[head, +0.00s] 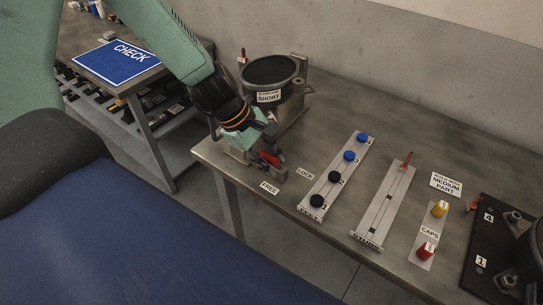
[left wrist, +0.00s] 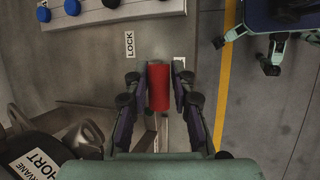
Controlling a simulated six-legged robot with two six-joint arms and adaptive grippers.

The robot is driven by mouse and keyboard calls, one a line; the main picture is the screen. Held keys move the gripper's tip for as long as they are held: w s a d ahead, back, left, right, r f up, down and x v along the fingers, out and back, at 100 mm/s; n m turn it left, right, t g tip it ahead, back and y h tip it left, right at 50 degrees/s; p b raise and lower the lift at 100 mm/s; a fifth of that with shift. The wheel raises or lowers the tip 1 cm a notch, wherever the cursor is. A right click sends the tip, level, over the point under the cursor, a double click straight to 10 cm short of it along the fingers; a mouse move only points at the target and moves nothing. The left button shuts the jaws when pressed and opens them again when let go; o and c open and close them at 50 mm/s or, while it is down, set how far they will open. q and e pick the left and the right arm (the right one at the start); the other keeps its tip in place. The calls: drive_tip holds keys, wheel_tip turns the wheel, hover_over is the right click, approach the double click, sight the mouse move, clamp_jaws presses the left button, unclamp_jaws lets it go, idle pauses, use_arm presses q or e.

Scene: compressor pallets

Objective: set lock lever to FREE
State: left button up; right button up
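The lock lever has a red handle (head: 270,158), which also shows as a red cylinder in the left wrist view (left wrist: 158,86). My left gripper (head: 266,158) is down at the lever. In the left wrist view its fingers (left wrist: 159,84) stand on both sides of the handle, with narrow gaps visible, so it looks open around it. The FREE label (head: 269,187) lies just in front of the lever, and the handle points near it. The LOCK label (head: 305,174) lies farther right. The lever's base is partly hidden by the gripper. My right gripper is not recognisable in either view.
A round dark part labelled SHORT (head: 270,72) stands close behind the gripper. A rail with blue and black knobs (head: 332,178), a slotted rail (head: 385,205) and a CAPS strip (head: 428,232) lie to the right. A CHECK mat (head: 118,60) is on another table.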

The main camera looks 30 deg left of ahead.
use_arm(q)
drive_tip(key=o, duration=0.4)
drive_tip(key=shift+w+a, duration=0.1)
drive_tip(key=shift+a, duration=0.1)
drive_tip(key=shift+o, duration=0.2)
drive_tip(key=shift+d+r, duration=0.1)
drive_tip(key=shift+r, duration=0.2)
drive_tip(key=shift+w+r, duration=0.1)
drive_tip(key=shift+r, duration=0.4)
drive_tip(key=shift+d+r, duration=0.1)
drive_tip(key=shift+r, duration=4.2)
drive_tip(key=shift+s, duration=0.25)
